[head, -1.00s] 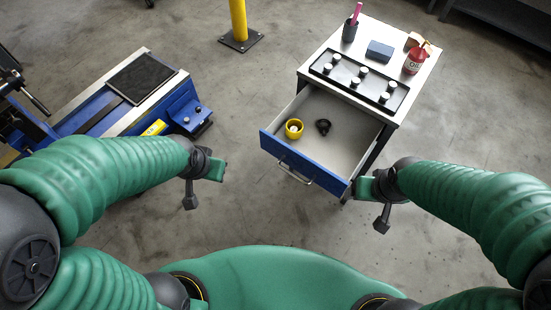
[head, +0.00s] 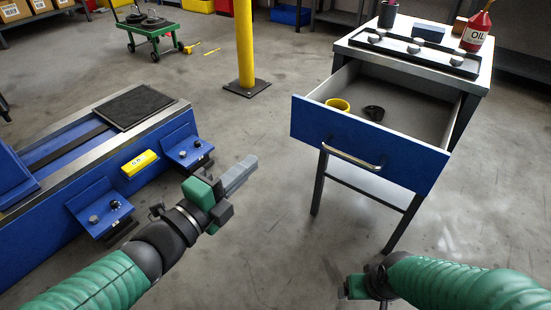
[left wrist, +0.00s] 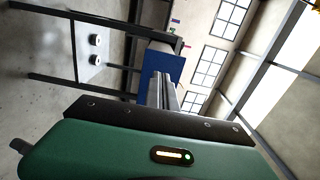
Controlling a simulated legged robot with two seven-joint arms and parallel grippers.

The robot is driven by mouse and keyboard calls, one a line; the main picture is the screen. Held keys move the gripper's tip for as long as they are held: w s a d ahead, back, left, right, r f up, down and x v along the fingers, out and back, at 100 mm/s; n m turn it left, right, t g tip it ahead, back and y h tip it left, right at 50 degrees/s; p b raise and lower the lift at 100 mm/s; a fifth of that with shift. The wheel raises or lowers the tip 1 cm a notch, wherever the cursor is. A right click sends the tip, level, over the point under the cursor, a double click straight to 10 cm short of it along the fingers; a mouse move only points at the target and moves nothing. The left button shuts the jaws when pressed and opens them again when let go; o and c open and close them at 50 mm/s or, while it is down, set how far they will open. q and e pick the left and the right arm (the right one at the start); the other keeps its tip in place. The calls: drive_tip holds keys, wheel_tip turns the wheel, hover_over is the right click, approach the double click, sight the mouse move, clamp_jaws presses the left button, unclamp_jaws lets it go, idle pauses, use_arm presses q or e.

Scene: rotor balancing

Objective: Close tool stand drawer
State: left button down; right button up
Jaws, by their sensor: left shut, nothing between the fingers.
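The tool stand drawer (head: 372,142) has a blue front with a metal bar handle (head: 352,155). It is pulled well out of the tool stand (head: 418,43) in the head view. A yellow ring (head: 338,105) and a black ring-like part (head: 374,113) lie inside it. My left gripper (head: 240,174) is shut and empty, left of the drawer front and apart from it. In the left wrist view its fingers (left wrist: 162,95) are together, with a blue panel (left wrist: 160,68) beyond them. My right gripper (head: 358,284) is low, below the drawer; its fingers are not clear.
On the stand top are a black tray (head: 415,52) with white-topped pieces, a red oil bottle (head: 476,31) and a dark cup (head: 388,13). A blue machine (head: 90,160) stands at left, a yellow post (head: 245,50) behind. Floor between machine and stand is clear.

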use_arm(q)
drive_tip(key=p+x, duration=0.5)
drive_tip(key=x, duration=0.9)
drive_tip(key=shift+d, duration=0.25)
drive_tip(key=shift+r, duration=0.15)
drive_tip(key=shift+w, duration=0.1)
